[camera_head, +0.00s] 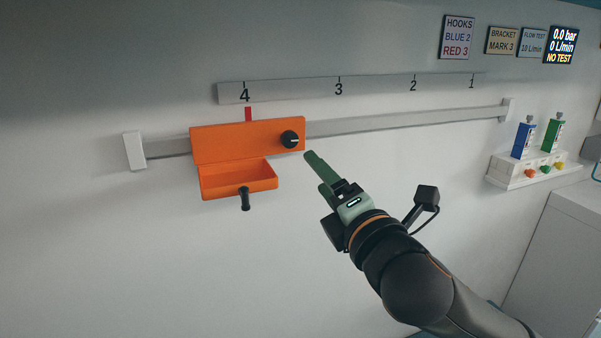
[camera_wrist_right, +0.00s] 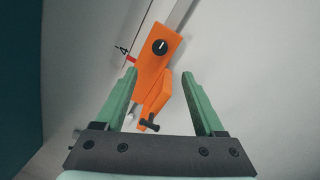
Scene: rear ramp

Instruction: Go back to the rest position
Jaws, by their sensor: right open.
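My right gripper (camera_head: 318,176) is open and empty, with green fingers, in front of the wall just right of an orange bracket (camera_head: 222,140). In the right wrist view, the gripper's two fingers (camera_wrist_right: 166,88) stand apart, with the orange bracket (camera_wrist_right: 158,62) seen beyond them. The bracket sits on the rail below the number 4 and has a black knob (camera_head: 290,139). Its orange tray (camera_head: 238,180) is lowered at the front with a black handle (camera_head: 245,199). My left gripper is not in view.
A grey rail (camera_head: 410,122) runs along the wall under a numbered strip (camera_head: 375,88). A red mark (camera_head: 248,114) is above the bracket. A white shelf (camera_head: 508,173) at right holds a blue unit (camera_head: 522,140) and a green unit (camera_head: 552,136).

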